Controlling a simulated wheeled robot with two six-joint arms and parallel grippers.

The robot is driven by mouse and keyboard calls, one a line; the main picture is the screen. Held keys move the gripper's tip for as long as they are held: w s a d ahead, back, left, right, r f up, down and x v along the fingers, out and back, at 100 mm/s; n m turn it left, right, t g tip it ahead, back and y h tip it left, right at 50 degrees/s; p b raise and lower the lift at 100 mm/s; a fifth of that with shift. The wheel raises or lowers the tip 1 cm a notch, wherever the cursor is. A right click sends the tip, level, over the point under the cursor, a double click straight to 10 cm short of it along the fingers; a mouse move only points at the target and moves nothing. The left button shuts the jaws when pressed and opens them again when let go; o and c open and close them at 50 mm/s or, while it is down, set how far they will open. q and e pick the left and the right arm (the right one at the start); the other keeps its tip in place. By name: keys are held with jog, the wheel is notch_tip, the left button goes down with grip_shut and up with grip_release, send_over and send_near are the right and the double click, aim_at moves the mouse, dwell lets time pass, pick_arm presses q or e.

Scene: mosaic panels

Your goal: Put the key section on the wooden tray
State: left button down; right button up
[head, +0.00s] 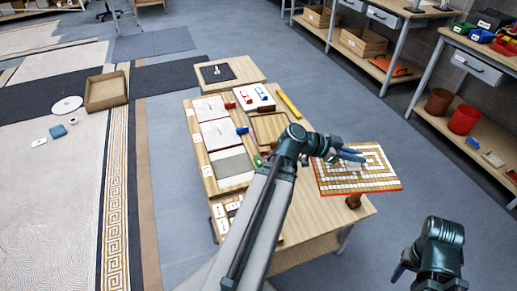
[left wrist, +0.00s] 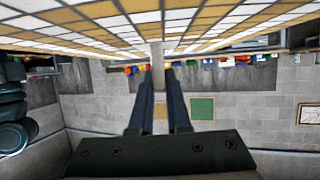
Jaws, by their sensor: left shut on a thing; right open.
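The key section (head: 372,180) is a tiled panel with a white and tan key pattern and a red edge, at the table's right side. Its tiles also fill the top of the left wrist view (left wrist: 100,25). My left gripper (head: 358,156) is above it, shut on a small grey grip (left wrist: 157,55) that meets the tiles. The panel seems raised and sticks out past the table edge. A shallow wooden tray (head: 270,127) with a darker rim appears to lie left of my left wrist, partly hidden by the arm. My right gripper (head: 400,272) is open, at the lower right, off the table.
A long wooden board (head: 207,169) with several panels lies along the table's left side. A white board with red and blue pieces (head: 254,97) and a yellow bar (head: 289,104) are at the back. A brown block (head: 353,201) stands by the panel's near edge.

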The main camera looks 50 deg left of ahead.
pick_arm(q)
jog(key=w+a+f+n+y+b, duration=0.1)
jog(key=w+a+f+b, duration=0.1)
jog(key=a+f+b, duration=0.4)
jog(key=w+a+f+n+t+y+b, duration=0.1)
jog(key=w+a+f+b, duration=0.2)
jog(key=f+b, duration=1)
jog(key=w+a+f+n+t+y+b, duration=0.1)
jog(key=w+a+f+b, duration=0.2)
jog(key=a+f+b, duration=0.6)
notch_tip(320, 180, down, 3)
jog(key=shift+a+f+y+b, duration=0.1)
jog(key=shift+a+y+b, duration=0.15)
jog(key=shift+b, duration=0.3)
jog(key=b, duration=1)
send_over(306, 194)
notch_tip(306, 194, down, 10)
jog(key=shift+r, duration=0.1)
jog(key=shift+f, duration=0.2)
jog(key=c, duration=0.9)
grip_release()
jog(key=shift+r, duration=0.1)
